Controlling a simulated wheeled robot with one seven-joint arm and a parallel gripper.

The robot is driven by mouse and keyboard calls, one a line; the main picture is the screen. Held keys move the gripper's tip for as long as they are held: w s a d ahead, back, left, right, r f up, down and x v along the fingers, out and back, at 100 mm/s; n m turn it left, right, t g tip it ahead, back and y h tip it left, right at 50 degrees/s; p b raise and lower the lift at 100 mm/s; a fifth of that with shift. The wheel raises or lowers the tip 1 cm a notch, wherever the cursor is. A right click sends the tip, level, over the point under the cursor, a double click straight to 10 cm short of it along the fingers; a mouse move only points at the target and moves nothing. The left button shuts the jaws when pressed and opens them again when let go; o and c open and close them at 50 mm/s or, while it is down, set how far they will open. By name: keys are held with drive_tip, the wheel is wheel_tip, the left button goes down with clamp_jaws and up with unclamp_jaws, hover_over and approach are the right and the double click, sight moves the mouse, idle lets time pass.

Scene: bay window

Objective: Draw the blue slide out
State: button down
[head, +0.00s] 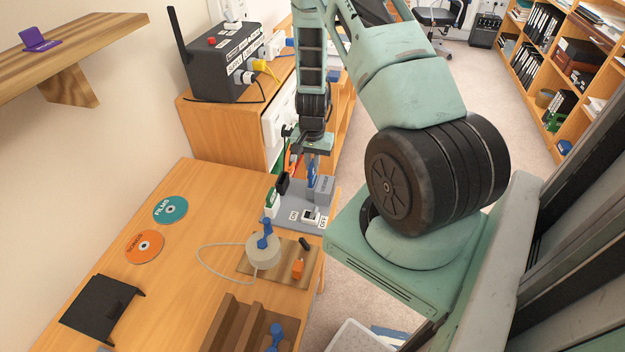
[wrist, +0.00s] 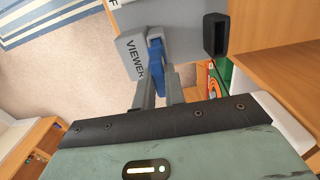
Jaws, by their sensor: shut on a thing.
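The blue slide (wrist: 156,50) sits upright at the grey box labelled VIEWER (wrist: 134,58) in the wrist view. My gripper (wrist: 160,78) is shut on the slide, with one finger on either side of it. How deep the slide sits in the viewer cannot be told. In the head view my gripper (head: 312,168) points down at the far end of the desk, and the blue slide (head: 311,180) shows as a thin strip beside the grey viewer (head: 324,189).
The viewer stands on a grey base with an ON/OFF switch (head: 311,215). A black upright part (wrist: 215,34) is close by. A round beige piece with a blue handle (head: 264,252), two discs (head: 170,209) and a black stand (head: 100,310) are on the desk (head: 190,270).

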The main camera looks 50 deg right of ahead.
drive_tip(key=shift+r+p, duration=0.9)
drive_tip(key=shift+r, duration=0.5)
